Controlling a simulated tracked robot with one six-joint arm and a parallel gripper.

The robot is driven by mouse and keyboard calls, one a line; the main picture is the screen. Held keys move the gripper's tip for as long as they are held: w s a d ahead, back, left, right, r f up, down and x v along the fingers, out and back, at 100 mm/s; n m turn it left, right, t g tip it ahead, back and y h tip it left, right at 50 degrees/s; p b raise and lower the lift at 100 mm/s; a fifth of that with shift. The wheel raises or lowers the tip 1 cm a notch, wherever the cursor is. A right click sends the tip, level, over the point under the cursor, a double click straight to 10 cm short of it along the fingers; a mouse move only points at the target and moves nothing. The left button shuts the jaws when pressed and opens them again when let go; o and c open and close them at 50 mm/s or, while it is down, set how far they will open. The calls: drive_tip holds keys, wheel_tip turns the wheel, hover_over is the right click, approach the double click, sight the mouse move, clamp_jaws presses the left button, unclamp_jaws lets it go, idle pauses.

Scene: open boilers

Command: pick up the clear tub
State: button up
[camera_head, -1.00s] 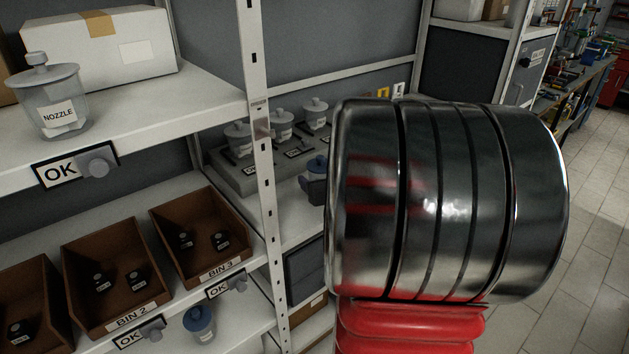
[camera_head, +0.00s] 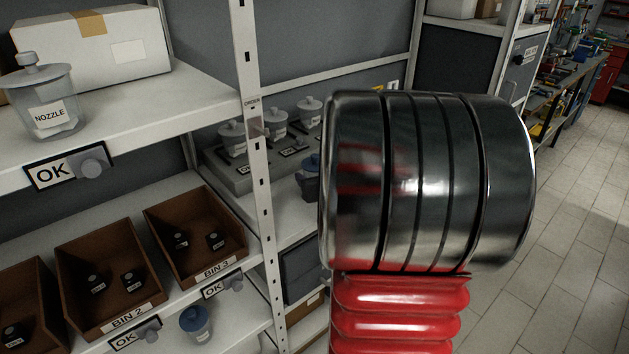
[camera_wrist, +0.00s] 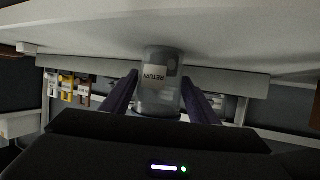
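I see no clear grip, and contact with the tub cannot be told. In the head view my gripper is hidden behind my arm. Another clear lidded tub, labelled NOZZLE (camera_head: 47,105), stands on the upper left shelf.
A white box (camera_head: 110,50) sits behind the NOZZLE tub. Brown bins (camera_head: 122,285) with small dark parts fill the lower shelf. A shelf post (camera_head: 254,170) stands left of my arm. Several lidded pots (camera_head: 275,125) stand on a grey block behind it. Floor on the right is clear.

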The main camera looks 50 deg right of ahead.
sight(315, 155)
drive_tip(key=c, duration=0.7)
drive_tip(key=shift+r, duration=0.1)
drive_tip(key=shift+r, duration=4.95)
